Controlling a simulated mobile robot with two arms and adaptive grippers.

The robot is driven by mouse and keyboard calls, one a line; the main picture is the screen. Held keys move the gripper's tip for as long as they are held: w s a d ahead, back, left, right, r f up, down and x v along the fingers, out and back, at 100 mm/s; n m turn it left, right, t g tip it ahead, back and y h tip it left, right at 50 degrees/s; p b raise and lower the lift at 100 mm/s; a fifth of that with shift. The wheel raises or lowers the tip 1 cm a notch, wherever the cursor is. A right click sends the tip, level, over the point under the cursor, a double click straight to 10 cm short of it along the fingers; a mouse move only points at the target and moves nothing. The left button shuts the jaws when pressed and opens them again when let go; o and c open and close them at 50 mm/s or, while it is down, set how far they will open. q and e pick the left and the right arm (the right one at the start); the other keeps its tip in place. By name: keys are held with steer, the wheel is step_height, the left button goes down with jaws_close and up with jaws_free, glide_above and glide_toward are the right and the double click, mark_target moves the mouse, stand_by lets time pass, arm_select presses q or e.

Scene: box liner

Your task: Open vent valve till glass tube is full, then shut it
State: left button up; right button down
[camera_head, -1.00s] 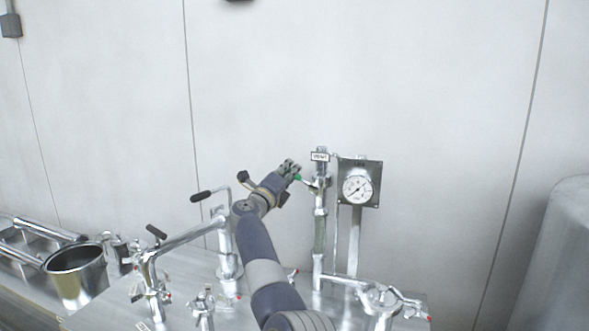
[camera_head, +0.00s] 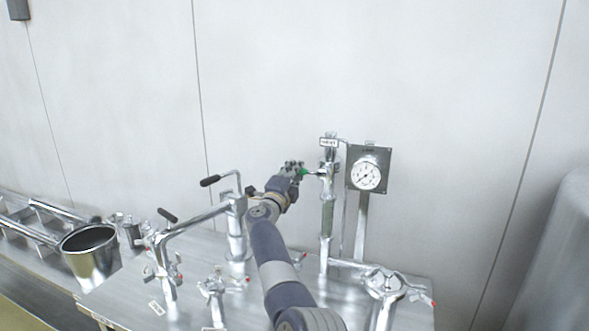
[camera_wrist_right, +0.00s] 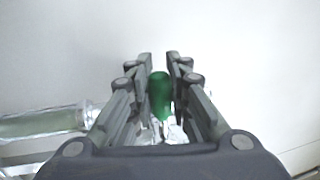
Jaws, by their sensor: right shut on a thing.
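The vent valve's green-tipped lever (camera_head: 305,172) points left from the upright metal column, just under a small white label plate (camera_head: 329,142). My right gripper (camera_head: 295,167) is shut on the green lever tip. In the right wrist view the green tip (camera_wrist_right: 159,92) sits between the two fingers (camera_wrist_right: 160,65). The glass tube (camera_head: 327,217) is a greenish section of the column below the valve; it also lies at the left in the right wrist view (camera_wrist_right: 45,123). I cannot tell the liquid level in it. My left gripper is not in view.
A round pressure gauge (camera_head: 367,174) stands right of the column. A metal table (camera_head: 125,292) carries pipes, clamps and a black-handled lever (camera_head: 211,180). A steel pot (camera_head: 88,255) is at the left. A large grey cylinder (camera_head: 560,260) stands at the right.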

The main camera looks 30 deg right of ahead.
steer(key=shift+f, duration=0.35)
steer(key=c, duration=1.6)
jaws_free()
steer(key=shift+a, duration=0.1)
steer(key=shift+c, duration=0.2)
steer(key=shift+o, duration=0.8)
steer(key=shift+r, duration=0.2)
steer(key=v, duration=0.7)
steer(key=shift+s+a, duration=0.2)
steer(key=shift+f, duration=0.1)
